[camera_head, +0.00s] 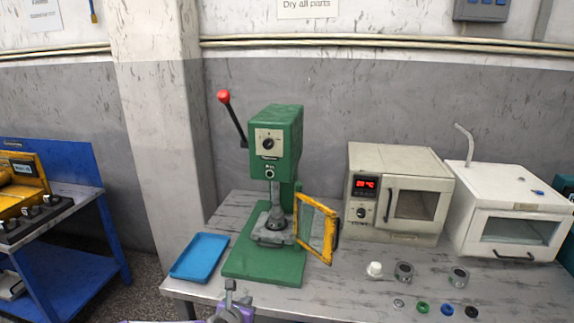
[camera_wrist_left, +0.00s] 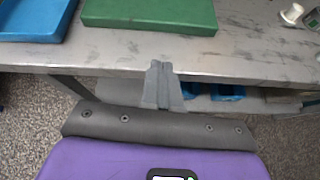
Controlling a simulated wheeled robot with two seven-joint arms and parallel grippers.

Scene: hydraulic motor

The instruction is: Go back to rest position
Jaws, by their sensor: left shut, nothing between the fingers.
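My left gripper (camera_head: 230,288) shows at the bottom of the head view, in front of the table's front edge, below the green press (camera_head: 270,200). In the left wrist view the left gripper (camera_wrist_left: 159,66) has its fingers together with nothing between them. It is apart from the press base and the blue tray. My right gripper is in neither view.
The grey table (camera_head: 340,295) holds a blue tray (camera_head: 199,257), the press with its yellow-framed guard (camera_head: 316,228) swung open, a beige oven (camera_head: 400,192) and a white chamber (camera_head: 508,212). Several small parts, including a white one (camera_head: 374,269), lie at the front right. A blue bench (camera_head: 75,270) stands left.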

